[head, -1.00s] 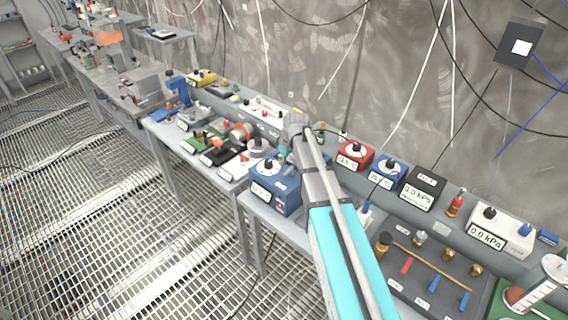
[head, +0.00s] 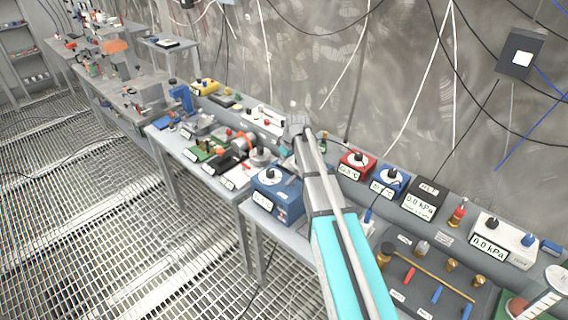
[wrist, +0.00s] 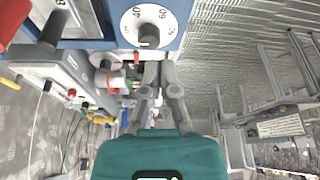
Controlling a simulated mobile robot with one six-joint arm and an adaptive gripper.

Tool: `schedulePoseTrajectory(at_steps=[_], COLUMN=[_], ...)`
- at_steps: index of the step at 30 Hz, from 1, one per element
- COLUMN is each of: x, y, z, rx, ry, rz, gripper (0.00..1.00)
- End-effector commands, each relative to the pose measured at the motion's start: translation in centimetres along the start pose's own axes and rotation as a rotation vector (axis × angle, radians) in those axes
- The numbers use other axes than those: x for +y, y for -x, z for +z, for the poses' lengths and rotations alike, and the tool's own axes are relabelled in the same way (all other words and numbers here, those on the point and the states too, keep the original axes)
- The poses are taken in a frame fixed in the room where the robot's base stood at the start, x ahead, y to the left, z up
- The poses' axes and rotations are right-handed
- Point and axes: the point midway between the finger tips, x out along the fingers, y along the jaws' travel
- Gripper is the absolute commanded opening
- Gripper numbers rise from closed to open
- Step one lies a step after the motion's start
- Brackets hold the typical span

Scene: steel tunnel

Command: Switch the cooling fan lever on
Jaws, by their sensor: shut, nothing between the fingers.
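My gripper (wrist: 160,72) is shut and empty in the wrist view, its fingers close together just below the blue box's dial in the picture. In the head view my arm reaches over the bench and mostly hides the gripper. I cannot pick out a lever clearly marked for the cooling fan in either view. A blue box (head: 280,200) with a white dial and dark knob stands at the bench's front edge, left of my arm. Its dial (wrist: 148,26) shows large at the top of the wrist view. Whether the fingers touch anything cannot be told.
Left of the blue box lie a green board (head: 203,148) and an orange-and-grey device (head: 246,141). A red dial box (head: 356,166), a blue dial box (head: 390,181) and a black kPa display (head: 424,199) stand along the wall. Grating floor (head: 110,240) is open at the left.

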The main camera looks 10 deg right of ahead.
Motion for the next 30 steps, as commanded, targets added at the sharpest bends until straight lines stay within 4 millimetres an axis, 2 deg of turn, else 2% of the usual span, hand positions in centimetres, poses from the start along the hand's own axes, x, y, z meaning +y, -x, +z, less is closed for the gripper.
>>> schedulePoseTrajectory(at_steps=[30], x=[0.1], y=[-8.4], z=[0.2], rx=[0.000], ry=[-0.002], rz=[0.001], gripper=[0.00])
